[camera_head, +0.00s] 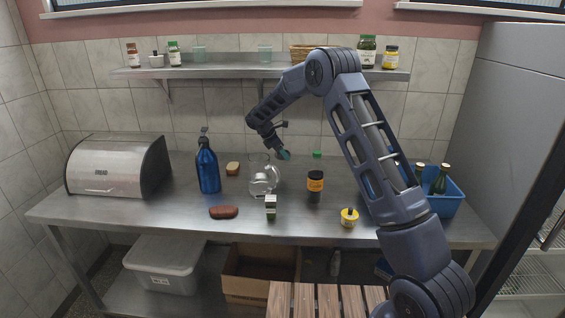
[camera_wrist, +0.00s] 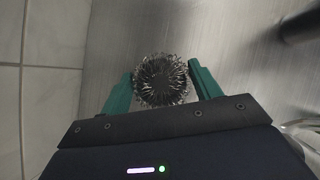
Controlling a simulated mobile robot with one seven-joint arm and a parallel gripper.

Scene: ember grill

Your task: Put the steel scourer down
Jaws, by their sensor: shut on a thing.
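The steel scourer (camera_wrist: 161,80) is a round ball of coiled silver wire. In the wrist view it sits between the two green fingers of my gripper (camera_wrist: 162,82), which are shut on it. In the head view my gripper (camera_head: 285,155) is over the back of the steel table (camera_head: 130,210), near the tiled wall. The scourer cannot be made out in the head view. The wrist view shows bare grey steel beyond the scourer and wall tiles at the left. I cannot tell how high the scourer is above the table.
A glass jug (camera_head: 264,178) stands just left of my gripper. A green-capped dark bottle (camera_head: 315,185) stands to the right. A blue spray bottle (camera_head: 208,170), a sponge (camera_head: 233,168) and a bread bin (camera_head: 118,167) are further left. A blue crate (camera_head: 447,204) with bottles is at right. A shelf (camera_head: 230,72) hangs above.

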